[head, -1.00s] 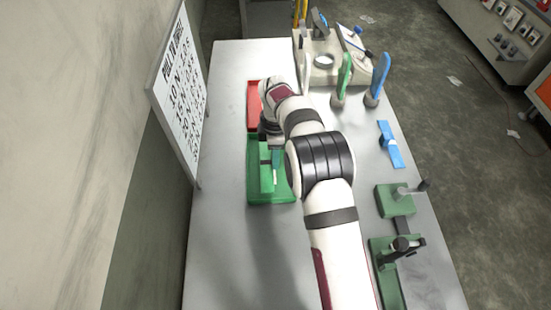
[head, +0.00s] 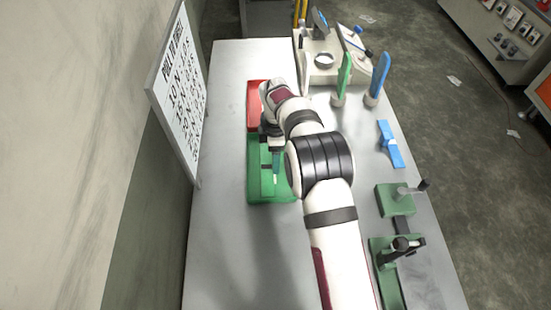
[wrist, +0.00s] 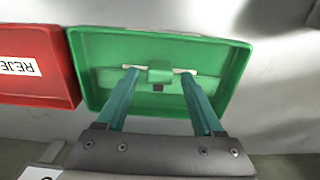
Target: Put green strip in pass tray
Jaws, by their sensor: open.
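The green tray (head: 270,197) lies on the bench below my gripper and fills the middle of the wrist view (wrist: 90,45). The green strip (wrist: 160,72) lies inside it, with its raised middle block between my fingertips. The strip is much the same green as the tray, so its ends are hard to make out. My gripper (wrist: 160,72) is open, its two teal fingers apart on either side of the block with visible gaps. In the head view my gripper (head: 273,172) is over the tray, and my arm covers part of it.
A red tray (wrist: 35,65) marked REJE... adjoins the green one. A blue strip (head: 390,143) lies to the right. Upright green (head: 345,72) and blue (head: 379,75) paddles stand behind. Green-based fixtures (head: 395,200) line the right edge. A sign board (head: 182,95) stands left.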

